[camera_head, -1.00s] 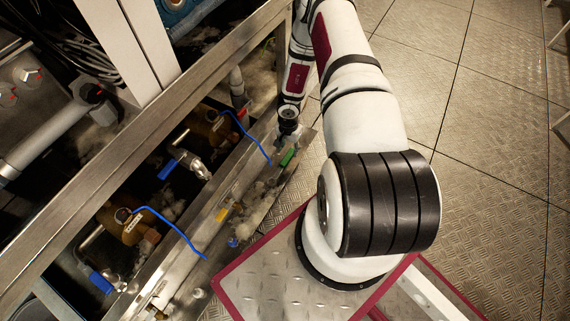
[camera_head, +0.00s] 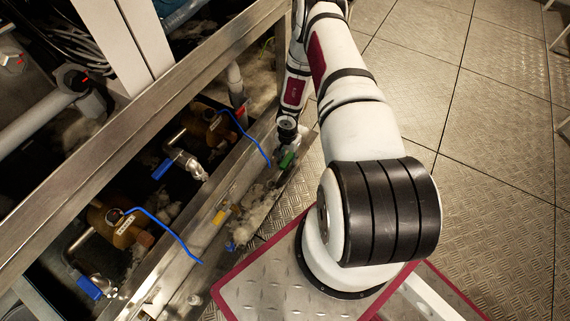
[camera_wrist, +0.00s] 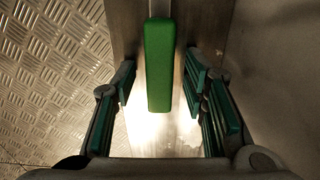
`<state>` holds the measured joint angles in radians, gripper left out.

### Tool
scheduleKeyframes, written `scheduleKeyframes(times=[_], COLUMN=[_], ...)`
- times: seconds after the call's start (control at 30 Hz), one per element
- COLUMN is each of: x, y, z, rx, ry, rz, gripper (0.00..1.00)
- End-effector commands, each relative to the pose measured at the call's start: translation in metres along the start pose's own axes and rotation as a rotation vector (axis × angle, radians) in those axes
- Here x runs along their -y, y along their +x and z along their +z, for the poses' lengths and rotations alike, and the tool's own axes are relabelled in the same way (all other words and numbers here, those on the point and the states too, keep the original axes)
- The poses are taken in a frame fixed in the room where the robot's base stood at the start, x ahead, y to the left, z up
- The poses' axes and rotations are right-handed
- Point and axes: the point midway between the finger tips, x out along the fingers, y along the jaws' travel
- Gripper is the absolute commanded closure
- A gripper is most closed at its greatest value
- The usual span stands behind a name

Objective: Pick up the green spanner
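The green spanner shows in the wrist view as a long green bar (camera_wrist: 159,65), lying on a metal ledge and running up the picture. In the head view its green part (camera_head: 287,159) lies on the ledge just below my wrist. My gripper (camera_wrist: 162,84) is open, with one finger on each side of the green bar and a gap on both sides. The bar's lower end lies between the fingertips. I cannot tell how far above it the fingertips are. In the head view my fingers are too small to make out.
A metal frame rail (camera_head: 150,120) runs diagonally left of my arm. Behind it are valves with blue handles (camera_head: 162,168) and pipes. A yellow piece (camera_head: 219,217) and a blue piece (camera_head: 231,247) lie along the ledge. Open tread-plate floor (camera_head: 480,130) lies to the right.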

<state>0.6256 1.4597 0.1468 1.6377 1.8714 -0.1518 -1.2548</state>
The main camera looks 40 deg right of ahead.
Motion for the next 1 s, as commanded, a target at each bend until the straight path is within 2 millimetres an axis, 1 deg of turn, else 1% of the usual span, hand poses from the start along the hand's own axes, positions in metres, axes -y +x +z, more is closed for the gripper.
scheduleKeyframes(times=[0.03, 0.07, 0.1, 0.13, 0.57, 0.77, 0.83, 1.0], x=[0.0, 0.0, 0.0, 0.0, -0.001, -0.004, -0.004, -0.004], y=[0.0, 0.0, 0.0, 0.0, -0.001, -0.008, -0.015, -0.044], z=[0.0, 0.0, 0.0, 0.0, 0.0, 0.0, -0.001, -0.001], rx=[0.0, 0.0, 0.0, 0.0, 0.0, 0.0, -0.001, -0.001], ry=[0.0, 0.0, 0.0, 0.0, 0.0, 0.001, 0.001, 0.001], rz=[0.0, 0.0, 0.0, 0.0, 0.0, 0.001, 0.0, 0.0], gripper=[0.78, 0.84, 0.94, 1.0, 1.0, 1.0, 1.0, 1.0])
